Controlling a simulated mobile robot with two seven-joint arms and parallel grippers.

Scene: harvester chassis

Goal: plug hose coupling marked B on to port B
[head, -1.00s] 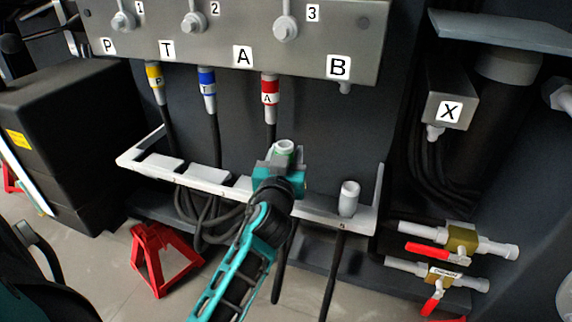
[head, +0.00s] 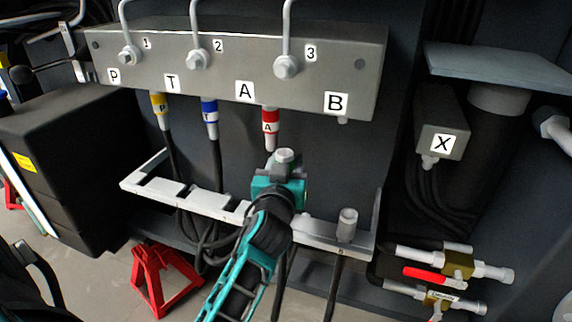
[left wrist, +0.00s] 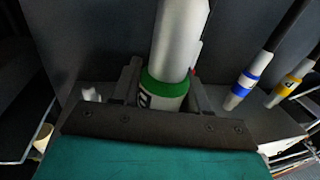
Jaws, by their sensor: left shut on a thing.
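My left gripper (head: 283,180) is shut on a light grey hose coupling (head: 285,157), held upright in front of the rack (head: 332,238). In the left wrist view the coupling (left wrist: 178,45) has a green band with a partly hidden letter, between the two fingers (left wrist: 166,92). Port B (head: 343,121) is a short stub under the manifold, just below the B label (head: 336,103). It is empty. The held coupling is below it and to its left, nearer the red-banded coupling A (head: 270,122). My right gripper is not in view.
Couplings P (head: 159,105) and T (head: 209,112) hang from the manifold (head: 230,75) with their hoses. Another grey coupling (head: 347,224) stands in the rack's right end. Box X (head: 442,140) and red-handled valves (head: 458,265) are at right.

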